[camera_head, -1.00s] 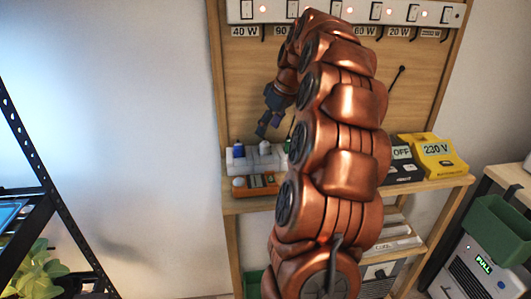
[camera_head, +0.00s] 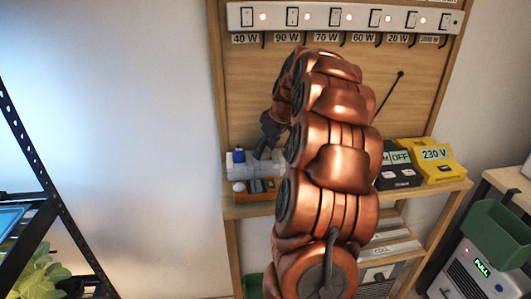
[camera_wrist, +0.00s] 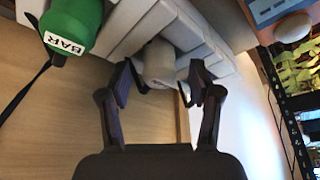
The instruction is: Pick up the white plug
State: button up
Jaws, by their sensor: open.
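The white plug (camera_wrist: 158,62) shows in the wrist view as a rounded pale body at the edge of a pale ribbed block (camera_wrist: 120,42). My gripper (camera_wrist: 160,84) is open, with one fingertip on each side of the plug; I cannot tell whether either touches it. In the head view my gripper (camera_head: 263,152) is low over the pale block (camera_head: 247,168) on the wooden shelf, and the plug cannot be made out there. My copper arm covers part of the shelf.
A green "BAR" item (camera_wrist: 72,25) sits close beside the fingers. An orange box (camera_head: 258,188) with a white knob stands in front of the block. Black (camera_head: 398,172) and yellow "230 V" (camera_head: 434,160) boxes stand to the right. A switch strip (camera_head: 340,18) runs above.

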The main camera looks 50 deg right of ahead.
jog(key=shift+w+f, duration=0.1)
jog(key=shift+f, duration=0.05)
grip_shut()
dwell(0.4)
